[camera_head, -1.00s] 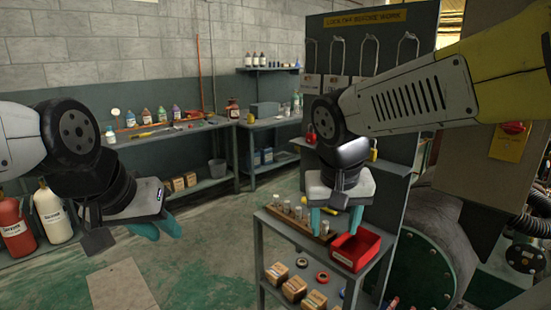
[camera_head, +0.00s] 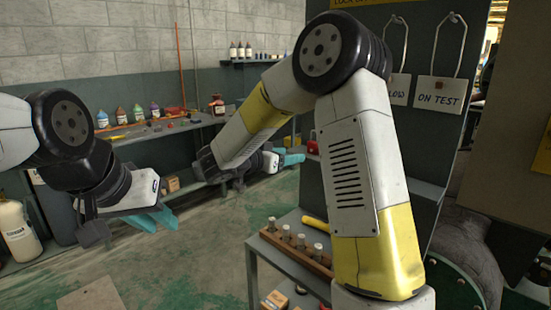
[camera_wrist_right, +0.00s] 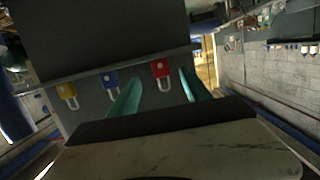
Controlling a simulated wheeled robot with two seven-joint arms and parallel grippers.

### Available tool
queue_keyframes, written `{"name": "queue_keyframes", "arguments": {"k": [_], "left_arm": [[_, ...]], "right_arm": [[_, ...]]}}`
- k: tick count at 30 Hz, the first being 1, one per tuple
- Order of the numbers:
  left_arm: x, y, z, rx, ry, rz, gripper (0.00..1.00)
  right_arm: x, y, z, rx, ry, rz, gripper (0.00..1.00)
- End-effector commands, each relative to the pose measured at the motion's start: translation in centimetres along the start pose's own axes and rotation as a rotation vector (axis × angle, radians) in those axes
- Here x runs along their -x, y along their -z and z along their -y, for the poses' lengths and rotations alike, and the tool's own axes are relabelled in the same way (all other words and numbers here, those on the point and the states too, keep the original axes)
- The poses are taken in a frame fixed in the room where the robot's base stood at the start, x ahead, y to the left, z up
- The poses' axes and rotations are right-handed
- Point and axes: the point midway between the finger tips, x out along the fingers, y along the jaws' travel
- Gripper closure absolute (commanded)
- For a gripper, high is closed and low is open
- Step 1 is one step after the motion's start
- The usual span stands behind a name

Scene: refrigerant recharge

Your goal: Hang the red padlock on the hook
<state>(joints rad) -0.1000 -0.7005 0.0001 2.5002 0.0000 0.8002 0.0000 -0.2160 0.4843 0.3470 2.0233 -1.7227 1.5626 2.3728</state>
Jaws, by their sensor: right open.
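The red padlock (camera_wrist_right: 160,70) shows in the right wrist view on the edge of a dark panel, beside a blue padlock (camera_wrist_right: 110,79) and a yellow padlock (camera_wrist_right: 67,93). In the head view a bit of red padlock (camera_head: 313,144) shows just right of my right gripper (camera_head: 292,158). My right gripper is open and empty; in its wrist view (camera_wrist_right: 158,76) the red padlock appears between the teal fingertips. Wire hooks (camera_head: 405,40) hang on the dark board, holding signs; my right arm hides part of the board. My left gripper (camera_head: 163,221) hangs at the left, apart from everything.
A small shelf cart with a row of capped cylinders (camera_head: 296,240) and a yellow-handled item stands below my right arm. A workbench with bottles (camera_head: 137,113) runs along the back wall. Gas cylinders (camera_head: 16,230) stand at the left. The middle floor is open.

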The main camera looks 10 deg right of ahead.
Motion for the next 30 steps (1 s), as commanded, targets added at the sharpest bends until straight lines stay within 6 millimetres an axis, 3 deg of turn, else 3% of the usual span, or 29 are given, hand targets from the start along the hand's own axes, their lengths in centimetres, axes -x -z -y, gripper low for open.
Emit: {"name": "queue_keyframes", "arguments": {"k": [6,13,18,26,27,30], "left_arm": [[0.0,0.0,0.0,0.000,0.000,0.000,0.72],[0.0,0.0,0.0,0.000,0.000,0.000,0.72],[0.0,0.0,0.0,0.000,0.000,0.000,0.72],[0.0,0.0,0.0,0.000,0.000,0.000,0.72],[0.0,0.0,0.0,0.000,0.000,0.000,0.72],[0.0,0.0,0.0,0.000,0.000,0.000,0.72]], "right_arm": [[-5.1,1.0,-0.2,-0.001,-0.006,0.001,0.44],[-9.0,1.8,-0.1,0.002,-0.004,0.001,0.44],[-10.3,2.1,-0.1,0.001,-0.002,0.002,0.44],[-10.5,2.1,-0.1,0.002,-0.002,0.002,0.44],[-10.5,2.1,-0.1,0.002,-0.002,0.002,0.46],[-10.4,2.1,-0.1,0.002,-0.002,0.002,0.65]]}}
